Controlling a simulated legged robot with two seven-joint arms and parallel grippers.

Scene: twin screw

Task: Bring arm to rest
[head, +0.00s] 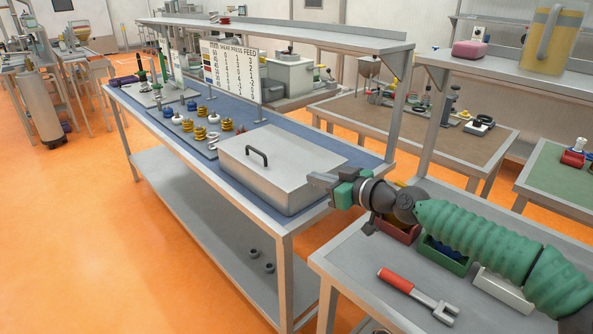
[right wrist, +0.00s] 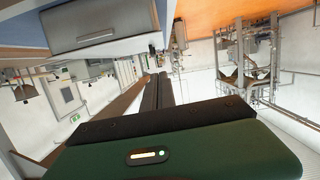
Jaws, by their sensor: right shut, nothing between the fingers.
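My right gripper (head: 325,187) reaches in from the right on its green-sleeved arm. It is shut and empty, in the air at the right end of the blue-topped workbench (head: 280,128), near the corner of a grey metal box. In the right wrist view its two dark fingers (right wrist: 156,90) lie together with nothing between them. My left gripper does not show in either view.
The lidded metal box (head: 285,165) with a black handle stands beside my right gripper. A side table (head: 350,262) below my arm holds a red-handled wrench (head: 418,294) and small coloured bins (head: 443,254). A shelf (head: 275,35) spans the workbench.

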